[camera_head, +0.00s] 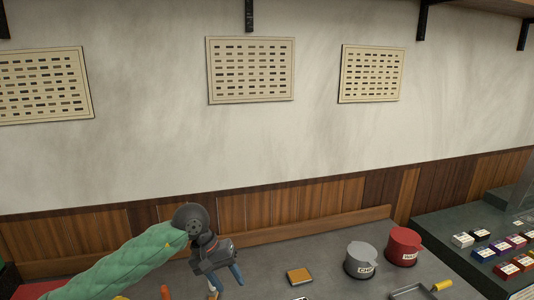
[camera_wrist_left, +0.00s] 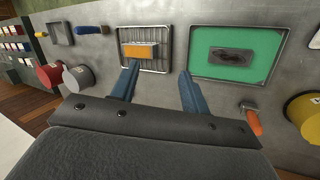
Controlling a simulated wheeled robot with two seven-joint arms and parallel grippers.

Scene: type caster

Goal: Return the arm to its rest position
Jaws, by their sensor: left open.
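My left arm in its green sleeve comes in from the lower left in the head view. Its gripper (camera_head: 226,281) hangs over the grey worktop (camera_head: 320,240), its blue fingers pointing down. The left wrist view shows the same gripper (camera_wrist_left: 158,72) with its two blue fingers spread apart and nothing between them. Beyond the fingertips lie a wire rack (camera_wrist_left: 150,66) with an orange-yellow block (camera_wrist_left: 140,51) on it, and a green mat (camera_wrist_left: 215,72) carrying a dark grey piece (camera_wrist_left: 231,57). My right gripper is not in view.
A grey pot (camera_head: 361,262) and a red pot (camera_head: 403,246) stand right of the gripper. A small brown-orange block (camera_head: 299,277) lies between. A yellow-handled pan (camera_head: 412,292) is at the front. Small boxes (camera_head: 480,234) fill a dark shelf at right. An orange-handled tool (camera_wrist_left: 252,120) and yellow pot (camera_wrist_left: 306,114) show too.

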